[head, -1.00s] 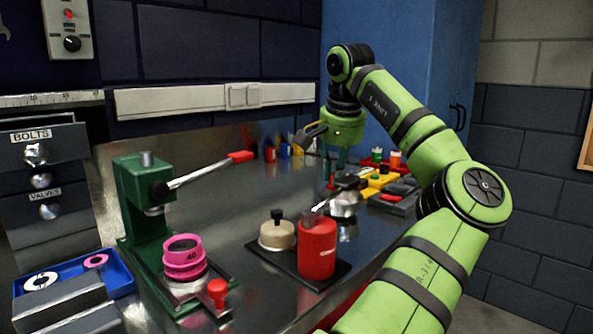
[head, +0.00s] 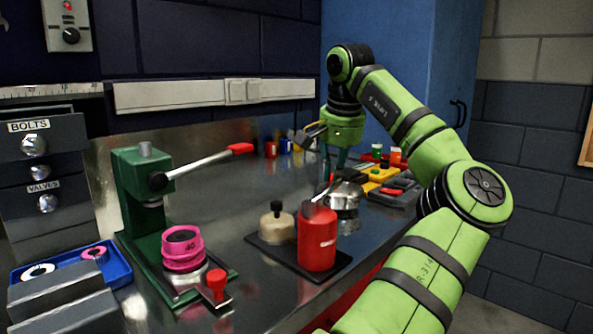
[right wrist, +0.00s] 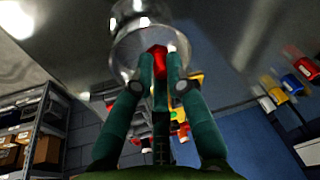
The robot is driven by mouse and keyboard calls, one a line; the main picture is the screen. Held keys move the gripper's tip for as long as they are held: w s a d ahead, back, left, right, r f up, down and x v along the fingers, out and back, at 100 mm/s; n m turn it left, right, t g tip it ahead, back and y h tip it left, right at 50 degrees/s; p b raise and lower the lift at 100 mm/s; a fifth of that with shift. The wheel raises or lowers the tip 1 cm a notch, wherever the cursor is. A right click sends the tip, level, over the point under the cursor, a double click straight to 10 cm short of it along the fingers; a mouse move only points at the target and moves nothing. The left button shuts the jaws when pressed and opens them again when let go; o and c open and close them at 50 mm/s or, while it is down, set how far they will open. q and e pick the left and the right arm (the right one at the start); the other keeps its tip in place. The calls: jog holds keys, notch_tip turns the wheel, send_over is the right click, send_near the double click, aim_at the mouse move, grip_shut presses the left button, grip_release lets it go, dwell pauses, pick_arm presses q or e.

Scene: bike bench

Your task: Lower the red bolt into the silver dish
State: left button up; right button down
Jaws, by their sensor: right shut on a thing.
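My right gripper (head: 335,172) points down over the silver dish (head: 343,199), which stands on the bench behind the red bottle. In the right wrist view the gripper's green fingers (right wrist: 164,68) are shut on the red bolt (right wrist: 158,58). The bolt lies between the fingertips, in front of the silver dish (right wrist: 128,20). The fingertips overlap the dish's rim in that view. Whether the bolt touches the dish I cannot tell. In the head view the bolt is mostly hidden at the dish. My left gripper is not in view.
A red bottle (head: 317,240) and a cream pot (head: 277,228) stand on a dark mat in front of the dish. A green press (head: 140,200) with pink rings stands left. A tool tray (head: 392,190) lies right of the dish.

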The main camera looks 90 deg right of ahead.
jog(key=shift+f+b, duration=0.8)
jog(key=shift+f, duration=0.15)
jog(key=shift+s+d+f+b, duration=0.15)
jog(key=shift+f+b, duration=0.3)
jog(key=shift+f, duration=0.15)
jog(key=shift+f, duration=0.15)
dwell(0.5)
jog(key=c, duration=1.2)
grip_release()
jog(key=shift+s+v, duration=0.15)
jog(key=shift+v, duration=1.75)
jog(key=shift+s+v, duration=0.2)
jog(key=shift+v, duration=1.75)
jog(key=shift+d, duration=0.15)
